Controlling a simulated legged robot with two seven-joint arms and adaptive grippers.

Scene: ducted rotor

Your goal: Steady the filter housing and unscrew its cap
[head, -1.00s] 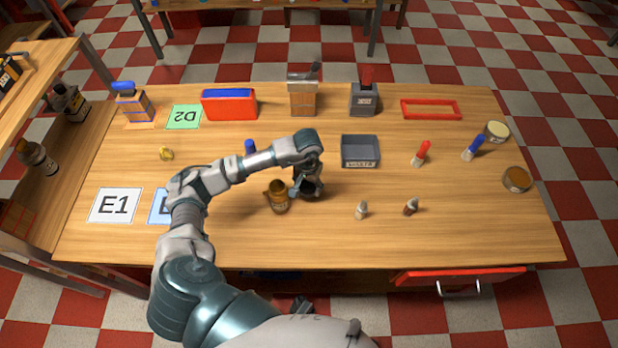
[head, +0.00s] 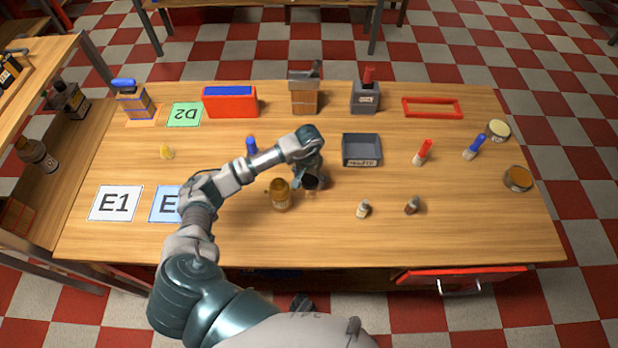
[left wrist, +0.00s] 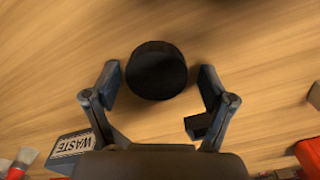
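A black round top (left wrist: 157,70), which looks like the cap, stands between the fingers of my left gripper (left wrist: 160,98) in the left wrist view. The fingers are apart, with a gap on each side of it. In the head view the left gripper (head: 311,180) is over the middle of the table, and a dark round shape shows at its fingers. The body below the black top is hidden, so I cannot tell the housing itself. An amber jar-like object (head: 281,195) stands just left of the gripper. My right gripper is not clearly in view.
A grey tray (head: 376,162) labelled WASTE (left wrist: 73,145) stands right of the gripper. Small bottles (head: 363,209) (head: 412,205) stand to the front right. A red box (head: 230,107) and a red frame (head: 432,115) are at the back. A red drawer (head: 425,276) sticks out at the front.

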